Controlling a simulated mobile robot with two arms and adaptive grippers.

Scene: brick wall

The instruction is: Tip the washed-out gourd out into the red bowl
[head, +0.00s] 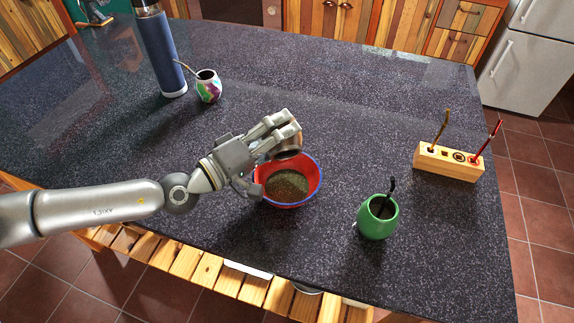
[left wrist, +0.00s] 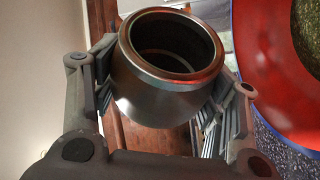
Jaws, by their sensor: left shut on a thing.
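My left gripper (head: 284,128) is shut on a dark metallic gourd (head: 288,149), above the far side of the red bowl. In the left wrist view the gourd (left wrist: 150,100) sits between the two fingers, with a shiny rim round its open mouth. Its inside looks dark, and I cannot tell if anything is in it. The red bowl (head: 314,186) has a blue rim and stands on the dark counter with greenish-brown matter in it. The bowl also shows at the right of the left wrist view (left wrist: 258,60), beside the gourd. My right gripper is not in view.
A green gourd (head: 377,222) with a dark straw stands right of the bowl. A wooden holder (head: 447,163) with two straws is farther right. A blue flask (head: 163,55) and a patterned gourd (head: 209,90) stand at the back left. The counter's middle back is clear.

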